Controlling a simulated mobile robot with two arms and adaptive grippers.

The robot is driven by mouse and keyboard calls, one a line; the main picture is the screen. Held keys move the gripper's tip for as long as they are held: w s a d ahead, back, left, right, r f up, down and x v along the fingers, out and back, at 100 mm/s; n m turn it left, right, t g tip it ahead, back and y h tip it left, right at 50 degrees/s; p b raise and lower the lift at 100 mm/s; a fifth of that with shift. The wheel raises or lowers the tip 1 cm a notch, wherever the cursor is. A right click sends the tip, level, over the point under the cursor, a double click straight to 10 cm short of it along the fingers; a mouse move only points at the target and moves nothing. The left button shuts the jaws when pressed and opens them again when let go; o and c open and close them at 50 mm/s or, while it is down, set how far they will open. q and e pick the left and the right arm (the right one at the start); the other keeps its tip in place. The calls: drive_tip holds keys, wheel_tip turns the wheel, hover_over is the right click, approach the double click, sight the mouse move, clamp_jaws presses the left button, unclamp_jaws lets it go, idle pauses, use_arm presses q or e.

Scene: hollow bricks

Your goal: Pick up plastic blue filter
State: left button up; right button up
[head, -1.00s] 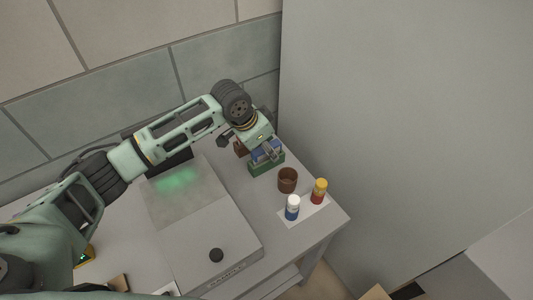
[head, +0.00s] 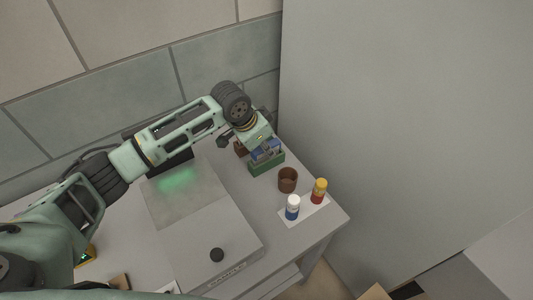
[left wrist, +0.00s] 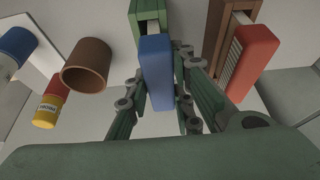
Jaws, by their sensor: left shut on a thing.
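The blue filter (left wrist: 156,72) is a smooth blue block in the left wrist view, at the green box (left wrist: 147,14). In the head view the blue filter (head: 270,147) shows partly at the top of the green box (head: 267,168). My left gripper (head: 266,150) is over that box, pointing down. In the left wrist view its two fingers (left wrist: 158,92) are on either side of the blue filter, shut on it. I cannot tell whether the filter's lower end is inside the box. My right gripper is not in view.
A red block (left wrist: 252,62) stands in a brown box (left wrist: 227,30) beside the green one. A brown cup (head: 288,180), a blue-white bottle (head: 292,208) and a red-yellow bottle (head: 319,191) stand nearby. A large grey device (head: 205,225) fills the table's middle.

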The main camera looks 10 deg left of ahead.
use_arm(q)
drive_tip(key=shift+s+d+f, duration=0.1)
drive_tip(key=shift+s+d, duration=0.05)
drive_tip(key=shift+d, duration=0.05)
clamp_jaws()
